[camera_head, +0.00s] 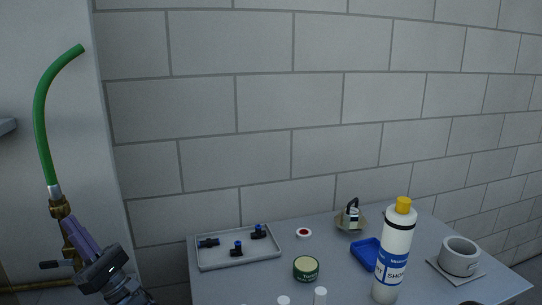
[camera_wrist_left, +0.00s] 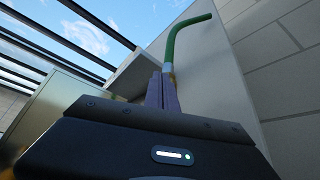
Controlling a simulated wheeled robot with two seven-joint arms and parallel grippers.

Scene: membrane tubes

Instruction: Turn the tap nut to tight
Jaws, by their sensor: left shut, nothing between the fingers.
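A brass tap (camera_head: 72,246) stands at the left by the pale wall panel, with a dark lever at its left side. Its brass nut (camera_head: 60,207) sits below a silver ferrule (camera_head: 54,191) and a green hose (camera_head: 41,115) that rises and bends right. My left gripper (camera_head: 67,222) has its purple fingers shut and empty, with the tips at or just below the nut; I cannot tell whether they touch. My right gripper is not in view.
A brass pipe (camera_head: 30,286) runs low at left.

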